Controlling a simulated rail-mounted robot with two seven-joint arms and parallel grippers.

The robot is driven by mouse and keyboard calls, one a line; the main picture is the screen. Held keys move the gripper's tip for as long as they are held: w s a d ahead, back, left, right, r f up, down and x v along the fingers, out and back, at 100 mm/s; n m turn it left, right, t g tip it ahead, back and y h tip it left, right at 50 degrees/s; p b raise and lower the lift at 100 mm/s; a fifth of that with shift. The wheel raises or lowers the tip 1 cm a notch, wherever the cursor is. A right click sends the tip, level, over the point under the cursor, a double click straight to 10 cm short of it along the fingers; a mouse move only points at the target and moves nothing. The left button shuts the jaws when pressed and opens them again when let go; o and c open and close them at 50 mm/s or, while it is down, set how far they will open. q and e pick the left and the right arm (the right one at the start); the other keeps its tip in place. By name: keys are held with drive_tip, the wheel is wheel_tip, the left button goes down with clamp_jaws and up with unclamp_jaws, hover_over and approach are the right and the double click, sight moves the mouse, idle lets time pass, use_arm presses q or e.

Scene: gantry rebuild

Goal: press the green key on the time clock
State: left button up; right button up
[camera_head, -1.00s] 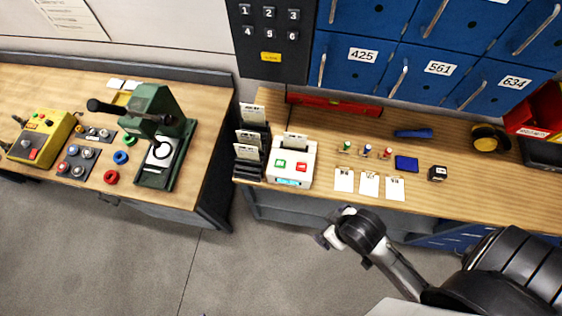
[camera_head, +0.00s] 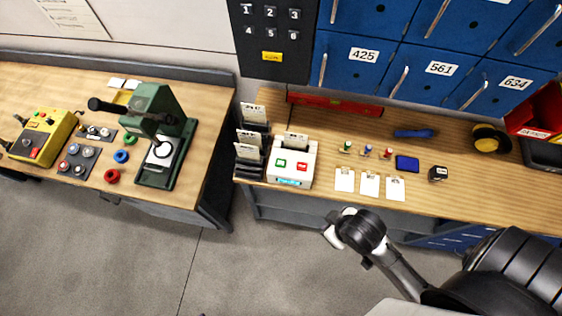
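The white time clock (camera_head: 294,172) stands near the left end of the right-hand bench. Its green key (camera_head: 281,163) is on the left of its top face, and a red key (camera_head: 302,167) is on the right. A small lit display (camera_head: 288,182) is on its front. A card stands in the slot at its back. My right gripper (camera_head: 330,234) is in front of the bench, below and to the right of the clock, apart from it. Its fingers are mostly hidden by the wrist, so its opening is unclear. My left gripper is not in view.
A card rack (camera_head: 250,150) stands just left of the clock. White cards (camera_head: 369,186), small stamps and a blue pad (camera_head: 407,163) lie to its right. A green press (camera_head: 163,135) and a yellow control box (camera_head: 40,138) stand on the left bench. Blue lockers (camera_head: 400,70) rise behind.

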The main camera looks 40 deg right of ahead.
clamp_jaws()
drive_tip(key=shift+w, duration=0.1)
idle(0.8)
